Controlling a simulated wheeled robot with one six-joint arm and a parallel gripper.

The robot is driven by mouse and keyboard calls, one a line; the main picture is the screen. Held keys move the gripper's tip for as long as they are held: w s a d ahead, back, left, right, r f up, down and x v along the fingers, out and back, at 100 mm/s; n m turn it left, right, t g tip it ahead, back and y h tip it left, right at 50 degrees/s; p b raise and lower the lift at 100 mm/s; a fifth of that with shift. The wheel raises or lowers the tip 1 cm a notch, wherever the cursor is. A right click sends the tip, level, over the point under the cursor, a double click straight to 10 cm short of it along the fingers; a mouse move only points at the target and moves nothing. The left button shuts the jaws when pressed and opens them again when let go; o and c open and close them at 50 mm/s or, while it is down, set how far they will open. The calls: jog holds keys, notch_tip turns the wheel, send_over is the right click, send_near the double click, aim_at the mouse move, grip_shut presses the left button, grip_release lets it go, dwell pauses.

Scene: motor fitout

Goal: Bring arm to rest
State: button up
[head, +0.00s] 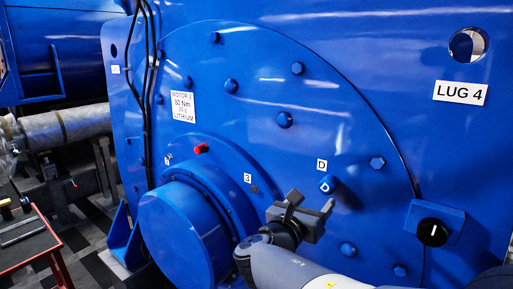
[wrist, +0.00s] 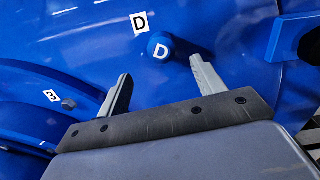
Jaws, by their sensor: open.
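My gripper (head: 305,209) is in front of the blue motor's face (head: 320,110), just below the bolt marked D (head: 327,185). In the wrist view its two fingers (wrist: 158,80) stand apart with nothing between them. The bolt D (wrist: 161,47) shows beyond the fingertips, nearer the right finger, and I see no contact. My arm (head: 290,268) reaches in from the bottom of the head view.
A round blue housing (head: 180,235) juts out left of my gripper. A black knob (head: 432,232) on a blue block is to the right. A red cap (head: 201,149) sits above the housing. A red-framed cart (head: 30,240) stands at lower left.

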notch_tip(320, 180, down, 6)
jog(key=d+m+g+h, duration=0.1)
jog(key=d+m+g, duration=0.1)
jog(key=g, duration=0.1)
jog(key=shift+d+f+b, duration=0.25)
jog(key=shift+d+b, duration=0.05)
jog(key=shift+b, duration=0.1)
jog(key=shift+s, duration=0.1)
